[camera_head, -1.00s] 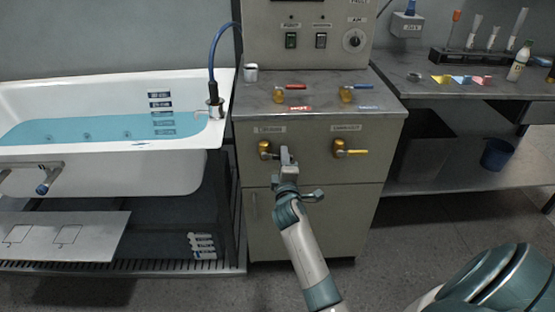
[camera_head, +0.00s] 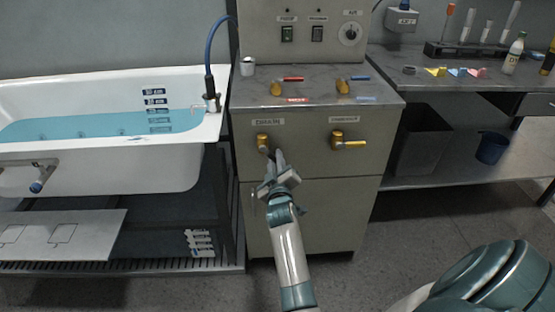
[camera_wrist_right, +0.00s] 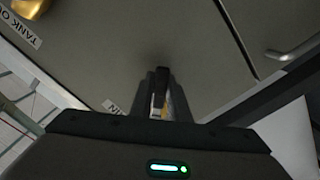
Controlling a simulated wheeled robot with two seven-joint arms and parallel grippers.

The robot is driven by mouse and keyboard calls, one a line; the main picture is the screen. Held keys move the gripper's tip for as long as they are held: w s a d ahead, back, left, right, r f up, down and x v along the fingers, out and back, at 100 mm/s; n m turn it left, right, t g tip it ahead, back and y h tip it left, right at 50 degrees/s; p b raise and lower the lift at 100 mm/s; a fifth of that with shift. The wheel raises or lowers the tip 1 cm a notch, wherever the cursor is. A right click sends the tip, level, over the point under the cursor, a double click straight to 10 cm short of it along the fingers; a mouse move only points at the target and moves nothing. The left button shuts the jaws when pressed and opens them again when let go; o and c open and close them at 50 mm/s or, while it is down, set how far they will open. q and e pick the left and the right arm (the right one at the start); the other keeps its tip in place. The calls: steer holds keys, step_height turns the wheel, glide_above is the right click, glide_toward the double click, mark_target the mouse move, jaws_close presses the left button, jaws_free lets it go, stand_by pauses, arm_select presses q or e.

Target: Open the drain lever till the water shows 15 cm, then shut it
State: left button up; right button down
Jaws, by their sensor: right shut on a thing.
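The brass drain valve (camera_head: 262,142) sits under the DRAIN label on the grey cabinet front. My right gripper (camera_head: 277,158) is shut on its lever, just below and right of the valve body. The fingers hide most of the lever. In the right wrist view, the gripper fingers (camera_wrist_right: 160,95) close on a small yellowish piece. The bathtub (camera_head: 190,165) holds blue water (camera_head: 90,128). A level scale (camera_head: 153,92) is on its inner wall, and the waterline lies near the middle marks; the exact figure is too small to read. My left gripper is not in view.
A side bench (camera_head: 430,90) stands at right.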

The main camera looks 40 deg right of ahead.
stand_by(0.3)
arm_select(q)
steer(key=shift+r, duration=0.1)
arm_select(e)
steer(key=c, duration=1.7)
jaws_free()
steer(key=shift+f, duration=0.1)
